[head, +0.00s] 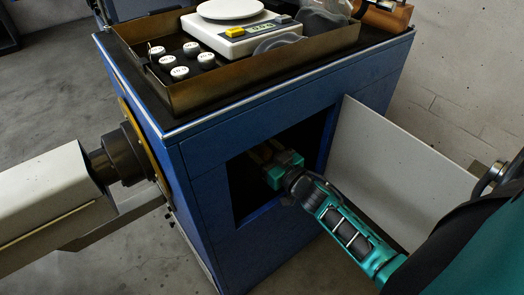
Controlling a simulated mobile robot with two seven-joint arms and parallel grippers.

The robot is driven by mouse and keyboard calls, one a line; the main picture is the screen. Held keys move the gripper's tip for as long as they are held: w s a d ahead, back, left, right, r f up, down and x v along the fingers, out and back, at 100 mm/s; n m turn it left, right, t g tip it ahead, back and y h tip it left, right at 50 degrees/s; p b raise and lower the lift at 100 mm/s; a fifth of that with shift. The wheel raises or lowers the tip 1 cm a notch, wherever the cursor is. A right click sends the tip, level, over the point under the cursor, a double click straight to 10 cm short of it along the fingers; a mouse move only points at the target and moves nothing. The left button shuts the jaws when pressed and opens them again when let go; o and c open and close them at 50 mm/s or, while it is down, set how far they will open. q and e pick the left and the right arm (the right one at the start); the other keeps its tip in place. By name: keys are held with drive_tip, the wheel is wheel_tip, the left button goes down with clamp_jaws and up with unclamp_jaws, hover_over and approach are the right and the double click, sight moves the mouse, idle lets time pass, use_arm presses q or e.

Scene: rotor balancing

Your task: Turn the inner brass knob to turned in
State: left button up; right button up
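My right gripper (266,157) reaches through the dark opening (245,190) in the front of the blue cabinet (200,160). Its teal body is at the mouth of the opening, and small tan parts show just beyond it in shadow. I cannot tell whether these are its fingertips or brass parts inside. I cannot make out the inner brass knob; the inside is dark and the gripper covers part of it. Whether the gripper is open or shut does not show. My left gripper is not in view.
A pale door panel (395,150) stands open to the right of the opening. On the cabinet top, a brown tray (225,88) holds a scale (240,38) and several small white-topped weights (180,72). A grey machine housing (55,195) meets the cabinet's left side.

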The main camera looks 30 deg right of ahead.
drive_tip(key=shift+c, duration=0.2)
drive_tip(key=c, duration=1)
